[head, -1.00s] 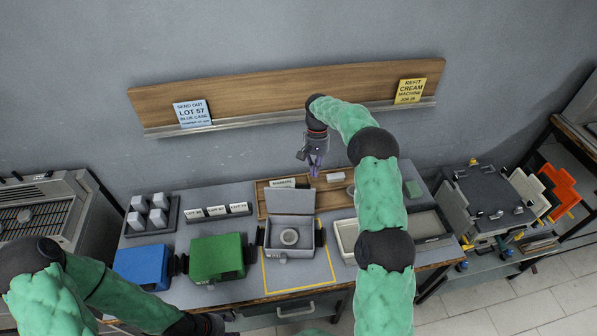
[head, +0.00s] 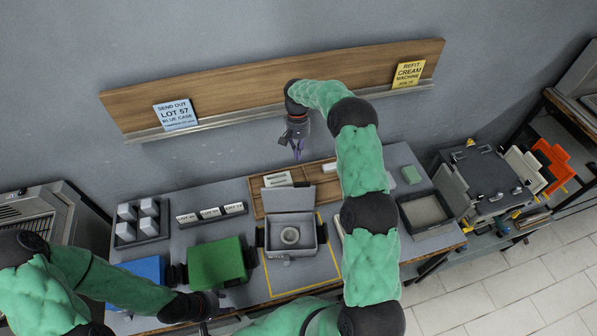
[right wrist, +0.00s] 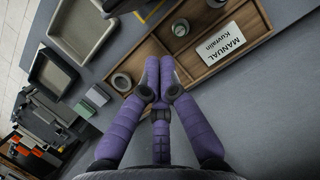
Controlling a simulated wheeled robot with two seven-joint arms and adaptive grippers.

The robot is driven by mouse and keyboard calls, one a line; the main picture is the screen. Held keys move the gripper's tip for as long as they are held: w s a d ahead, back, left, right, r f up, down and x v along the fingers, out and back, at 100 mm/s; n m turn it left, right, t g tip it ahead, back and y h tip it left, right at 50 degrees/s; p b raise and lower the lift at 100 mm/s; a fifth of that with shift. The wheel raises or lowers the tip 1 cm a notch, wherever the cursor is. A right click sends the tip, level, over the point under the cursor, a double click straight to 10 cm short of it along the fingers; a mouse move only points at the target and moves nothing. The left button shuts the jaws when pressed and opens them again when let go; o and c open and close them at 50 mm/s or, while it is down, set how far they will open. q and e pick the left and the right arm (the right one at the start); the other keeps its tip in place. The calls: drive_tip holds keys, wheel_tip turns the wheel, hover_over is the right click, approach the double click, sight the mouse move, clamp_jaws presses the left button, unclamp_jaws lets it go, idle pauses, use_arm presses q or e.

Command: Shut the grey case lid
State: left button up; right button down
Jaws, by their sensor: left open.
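The grey case (head: 273,246) stands on the bench inside a yellow outline, its lid (head: 290,200) raised at the back. A pale round piece (head: 290,236) sits inside it. My right gripper (head: 297,156) hangs above and behind the lid, apart from it, with purple fingers pointing down. In the right wrist view these fingers (right wrist: 159,68) hold nothing visible; their opening is unclear. My left gripper (head: 220,296) is open at the bench's front, below the green case and left of the grey case.
A green case (head: 217,262) and a partly hidden blue case (head: 147,268) stand left of the grey case. Behind it is a wooden tray (right wrist: 213,52) with a manual card (right wrist: 222,42). A shallow grey tray (head: 426,213) lies right. My right arm covers part of the bench.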

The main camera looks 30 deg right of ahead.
drive_tip(key=s+a+f+p, duration=0.2)
drive_tip(key=s+f, duration=0.2)
drive_tip(key=f, duration=0.1)
drive_tip(key=shift+s+a, duration=0.2)
drive_tip(key=shift+s, duration=0.1)
drive_tip(key=shift+f, duration=0.1)
